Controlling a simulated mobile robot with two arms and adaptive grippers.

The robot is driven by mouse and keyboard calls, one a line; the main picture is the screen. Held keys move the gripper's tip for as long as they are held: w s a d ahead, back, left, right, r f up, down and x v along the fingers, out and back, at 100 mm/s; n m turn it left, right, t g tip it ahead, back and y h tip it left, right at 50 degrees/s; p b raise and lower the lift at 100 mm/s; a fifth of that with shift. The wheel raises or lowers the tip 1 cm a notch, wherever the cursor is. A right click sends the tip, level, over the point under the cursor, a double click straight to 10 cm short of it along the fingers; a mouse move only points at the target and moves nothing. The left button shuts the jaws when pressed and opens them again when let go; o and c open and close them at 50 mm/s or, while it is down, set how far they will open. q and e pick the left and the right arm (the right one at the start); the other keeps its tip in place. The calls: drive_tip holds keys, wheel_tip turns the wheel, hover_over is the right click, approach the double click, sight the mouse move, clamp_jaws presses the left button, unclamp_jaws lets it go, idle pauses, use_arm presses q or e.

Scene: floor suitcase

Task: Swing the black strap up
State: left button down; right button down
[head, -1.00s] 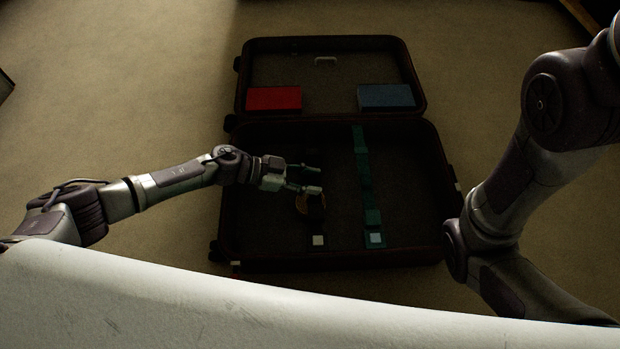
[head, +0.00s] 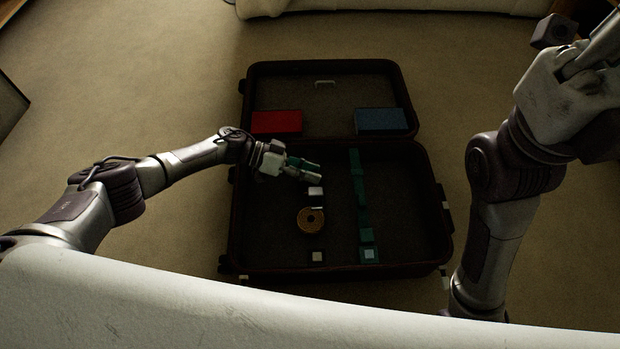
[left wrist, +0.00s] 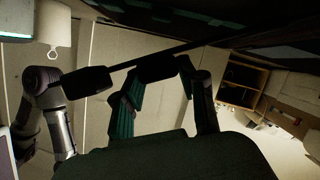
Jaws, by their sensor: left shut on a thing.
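The open dark suitcase (head: 232,235) lies on the floor in the head view. My left gripper (head: 309,171) is above its main half, left of the teal strap (head: 361,200), and is shut on the black strap. The strap hardly shows against the dark lining; a pale patch (head: 315,191) is just below the fingertips and a second pale square (head: 317,257) lies near the front wall. In the left wrist view, a dark piece (left wrist: 157,68) sits at my fingertips. My right arm rises at the right, its gripper not identifiable.
A brown-orange ring-shaped roll (head: 311,220) lies in the suitcase below my left gripper. A red box (head: 276,122) and a blue box (head: 381,121) are in the lid half. The floor around the suitcase is clear.

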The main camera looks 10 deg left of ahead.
use_arm(q)
drive_tip(key=shift+w+a+r+n+g, duration=0.15)
drive_tip(key=shift+w+r+n+g, duration=0.2)
drive_tip(key=shift+w+r, duration=0.4)
drive_tip(key=c, duration=0.6)
unclamp_jaws()
drive_tip(key=shift+c, duration=0.2)
drive_tip(key=shift+a+r, duration=0.1)
drive_tip(key=v, duration=1.1)
drive_tip(key=shift+a, duration=0.5)
